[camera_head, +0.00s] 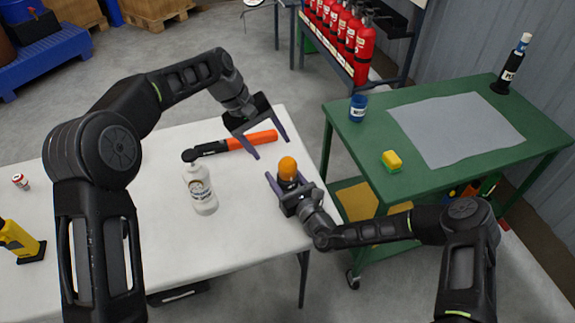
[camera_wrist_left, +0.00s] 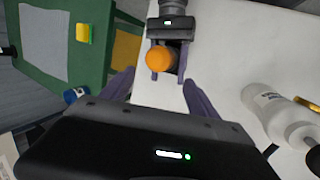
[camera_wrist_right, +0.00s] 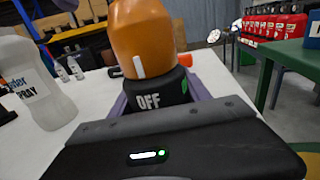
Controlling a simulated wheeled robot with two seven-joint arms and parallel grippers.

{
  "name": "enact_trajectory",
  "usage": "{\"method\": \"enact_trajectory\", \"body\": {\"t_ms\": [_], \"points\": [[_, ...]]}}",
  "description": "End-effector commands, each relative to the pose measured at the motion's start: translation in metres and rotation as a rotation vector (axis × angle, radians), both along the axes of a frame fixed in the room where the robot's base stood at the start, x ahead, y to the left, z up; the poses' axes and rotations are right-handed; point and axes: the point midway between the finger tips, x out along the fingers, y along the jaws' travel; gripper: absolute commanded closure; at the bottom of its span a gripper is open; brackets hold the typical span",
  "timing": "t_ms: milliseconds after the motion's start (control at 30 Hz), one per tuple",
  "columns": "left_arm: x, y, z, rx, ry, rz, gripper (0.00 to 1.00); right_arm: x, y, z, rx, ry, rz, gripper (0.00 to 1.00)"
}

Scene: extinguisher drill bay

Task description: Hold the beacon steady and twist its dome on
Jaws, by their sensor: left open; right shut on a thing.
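The beacon has a black base marked OFF (camera_wrist_right: 158,100) and an orange dome (camera_head: 288,168) sitting on top of it. The dome carries a white mark on its side in the right wrist view (camera_wrist_right: 143,40). My right gripper (camera_head: 283,187) is shut on the black base, with the beacon upright near the right edge of the white table (camera_head: 150,245). My left gripper (camera_head: 271,147) is open and empty, above the table and behind the beacon. In the left wrist view the dome (camera_wrist_left: 160,59) shows ahead of the open fingers, apart from them.
A white spray bottle (camera_head: 201,190) stands left of the beacon. An orange-and-black tool (camera_head: 232,144) lies behind it. A green cart (camera_head: 358,146) at right holds a blue can (camera_head: 358,108), a yellow-and-green sponge (camera_head: 391,161), a grey mat (camera_head: 455,130) and a black bottle (camera_head: 510,66).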

Motion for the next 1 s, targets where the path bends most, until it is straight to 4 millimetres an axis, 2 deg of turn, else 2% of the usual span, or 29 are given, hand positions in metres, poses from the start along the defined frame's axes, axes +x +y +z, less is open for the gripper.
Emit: {"method": "enact_trajectory", "body": {"t_ms": [400, 600, 800, 1000], "points": [[0.001, -0.011, 0.027, 0.007, -0.486, -1.102, 0.31, 0.0, 0.0, 0.0, 0.001, 0.0, 0.001, 1.0], [-0.001, -0.005, 0.03, 0.02, -0.653, -1.537, 0.31, 0.0, 0.0, 0.0, 0.001, 0.0, 0.001, 1.0], [-0.004, -0.003, 0.029, 0.01, -0.741, -1.763, 0.31, 0.0, 0.0, 0.0, 0.001, 0.0, 0.001, 1.0], [-0.004, -0.003, 0.029, 0.008, -0.761, -1.809, 0.31, 0.0, 0.0, 0.0, 0.001, 0.0, 0.001, 1.0]]}}
